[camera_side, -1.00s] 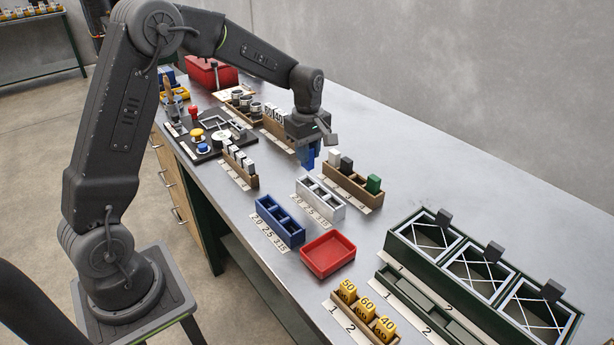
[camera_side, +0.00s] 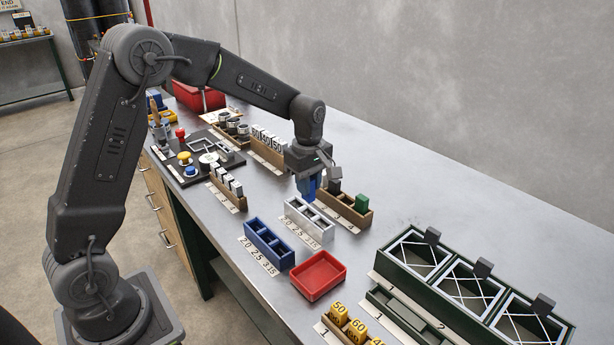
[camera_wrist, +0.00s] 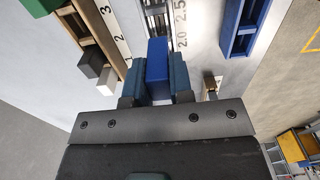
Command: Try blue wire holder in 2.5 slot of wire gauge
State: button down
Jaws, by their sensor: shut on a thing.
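My gripper (camera_side: 310,180) is shut on the blue wire holder (camera_wrist: 157,62), a small upright block gripped between its two fingers. The holder also shows in the side view (camera_side: 307,188), hanging below the fingers near the far end of the silver wire gauge (camera_side: 322,231). The gauge has a row of open slots with a label strip reading 2.0, 2.5 and 3.15. In the wrist view the gauge (camera_wrist: 150,8) is at the top, beyond the holder, with the 2.0 and 2.5 marks to its right. The holder appears outside the slots; its exact height is unclear.
A wooden rack (camera_side: 352,217) with a green and a dark holder stands close to the right of the gauge. A blue slotted rack (camera_side: 268,243) with the same labels stands left of it. A red tray (camera_side: 318,275) lies in front. Frames in a green rack are further right.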

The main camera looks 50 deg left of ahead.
aim_at(308, 200)
jog(key=shift+f, duration=2.45)
jog(key=c, duration=0.9)
grip_release()
notch_tip(308, 200, up, 12)
jog(key=shift+r, duration=0.95)
